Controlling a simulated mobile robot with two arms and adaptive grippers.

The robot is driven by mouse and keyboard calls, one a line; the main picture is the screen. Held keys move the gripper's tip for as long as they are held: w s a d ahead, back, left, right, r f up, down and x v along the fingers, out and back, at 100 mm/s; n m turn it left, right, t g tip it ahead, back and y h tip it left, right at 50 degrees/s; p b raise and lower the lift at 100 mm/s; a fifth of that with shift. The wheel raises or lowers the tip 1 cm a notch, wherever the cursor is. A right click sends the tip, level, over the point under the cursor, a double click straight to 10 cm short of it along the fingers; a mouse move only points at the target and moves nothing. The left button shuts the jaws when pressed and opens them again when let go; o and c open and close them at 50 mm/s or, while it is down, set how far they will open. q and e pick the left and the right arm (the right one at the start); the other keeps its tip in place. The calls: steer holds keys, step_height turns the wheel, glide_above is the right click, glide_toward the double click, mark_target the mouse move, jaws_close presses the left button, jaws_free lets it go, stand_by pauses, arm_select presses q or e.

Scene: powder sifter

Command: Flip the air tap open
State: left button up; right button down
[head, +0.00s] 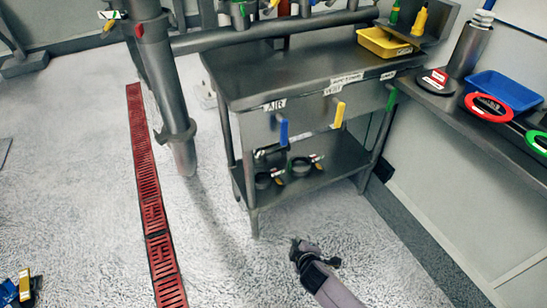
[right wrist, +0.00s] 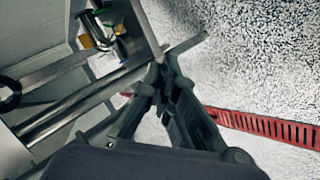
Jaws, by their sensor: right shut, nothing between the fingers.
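The air tap is the blue lever handle (head: 284,132) hanging down from the front panel of the steel bench, under a label that reads AIR (head: 274,105). My right gripper (head: 297,245) is shut and empty, low in front of the bench and well apart from the blue handle. In the right wrist view its fingertips (right wrist: 160,72) meet with nothing between them, near the bench's metal bars. The blue handle cannot be made out in that view. My left gripper is not in view.
A yellow handle (head: 339,114) and a green handle (head: 391,99) hang to the right of the blue one. The bench's lower shelf (head: 335,158) holds dark ring-shaped parts. A red floor grate (head: 150,205) runs at left.

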mark_target(281, 129)
arm_select(q)
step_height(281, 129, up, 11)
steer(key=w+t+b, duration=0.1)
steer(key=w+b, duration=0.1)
steer(key=b, duration=0.6)
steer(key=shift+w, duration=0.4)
arm_select(e)
steer(key=w+a+r+n+t, duration=0.2)
steer(key=a+r, duration=0.1)
steer(key=r, duration=0.5)
steer(key=w+a+r+n+t, duration=0.2)
steer(key=w+a+r+t, duration=0.1)
steer(key=r, duration=0.6)
steer(key=w+a+r+n+t+y, duration=0.1)
steer(key=w+a+r+t, duration=0.1)
steer(key=r, duration=0.7)
steer(key=shift+w+a+n+t, duration=0.15)
steer(key=shift+a+n+t, duration=0.25)
steer(key=shift+a+t, duration=0.2)
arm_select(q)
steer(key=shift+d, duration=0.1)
arm_select(e)
steer(key=shift+r, duration=0.1)
